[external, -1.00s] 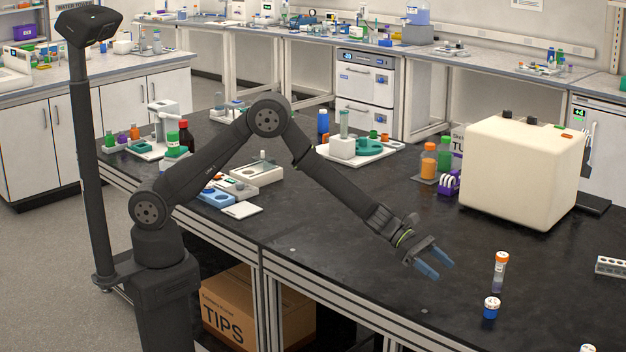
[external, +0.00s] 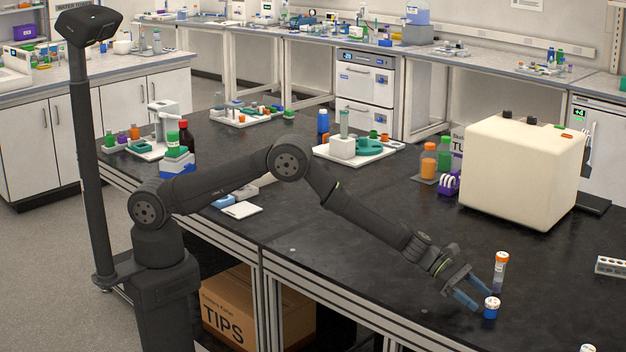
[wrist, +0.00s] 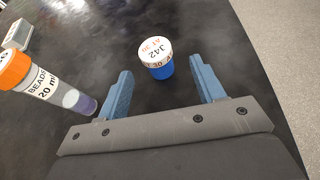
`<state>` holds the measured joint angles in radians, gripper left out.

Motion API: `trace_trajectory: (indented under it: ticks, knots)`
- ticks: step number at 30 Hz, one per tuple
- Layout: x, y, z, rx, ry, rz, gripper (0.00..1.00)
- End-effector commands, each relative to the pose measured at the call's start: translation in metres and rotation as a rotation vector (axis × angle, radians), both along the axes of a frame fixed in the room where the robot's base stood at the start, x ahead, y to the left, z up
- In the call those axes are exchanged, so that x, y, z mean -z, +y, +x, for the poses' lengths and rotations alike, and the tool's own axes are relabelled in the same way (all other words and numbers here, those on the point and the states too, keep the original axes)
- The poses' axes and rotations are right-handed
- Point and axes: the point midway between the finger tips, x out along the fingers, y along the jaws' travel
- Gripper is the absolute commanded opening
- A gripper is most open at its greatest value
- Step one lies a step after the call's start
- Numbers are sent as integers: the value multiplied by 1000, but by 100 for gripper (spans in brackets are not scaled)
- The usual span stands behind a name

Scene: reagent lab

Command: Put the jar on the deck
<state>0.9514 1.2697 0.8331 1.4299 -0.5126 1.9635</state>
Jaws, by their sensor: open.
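The jar (external: 491,309) is small and blue with a white lid, and stands upright on the black bench near its front edge. In the wrist view the jar (wrist: 157,58) shows lid text reading J42 and lies between the lines of my fingers, at about their tips. My gripper (external: 483,299) is open and empty, pointing down at a slant close to the jar. Its two blue fingers (wrist: 162,72) are spread to either side of the jar. I cannot tell for certain which thing is the deck; a white board (external: 326,154) with green and white fixtures lies further back.
An orange-capped tube (external: 500,271) labelled BEADS stands just behind the jar, close to my finger; it also shows in the wrist view (wrist: 45,85). A large cream box (external: 515,180) stands behind. A white rack (external: 611,266) is at right. The bench middle is clear.

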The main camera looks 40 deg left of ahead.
Motion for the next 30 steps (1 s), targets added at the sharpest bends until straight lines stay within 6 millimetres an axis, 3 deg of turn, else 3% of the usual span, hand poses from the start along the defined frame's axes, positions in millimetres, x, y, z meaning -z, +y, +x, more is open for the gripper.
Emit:
trace_trajectory:
  ticks: [9, 18, 20, 26, 30]
  knots:
    - [11, -29, 4, 0, -1, 1, 62]
    - [12, -32, 4, 0, 0, 1, 62]
    - [12, -32, 4, -1, 0, 1, 54]
    - [12, -32, 4, -1, 0, 1, 15]
    - [11, -32, 4, 0, 0, 1, 10]
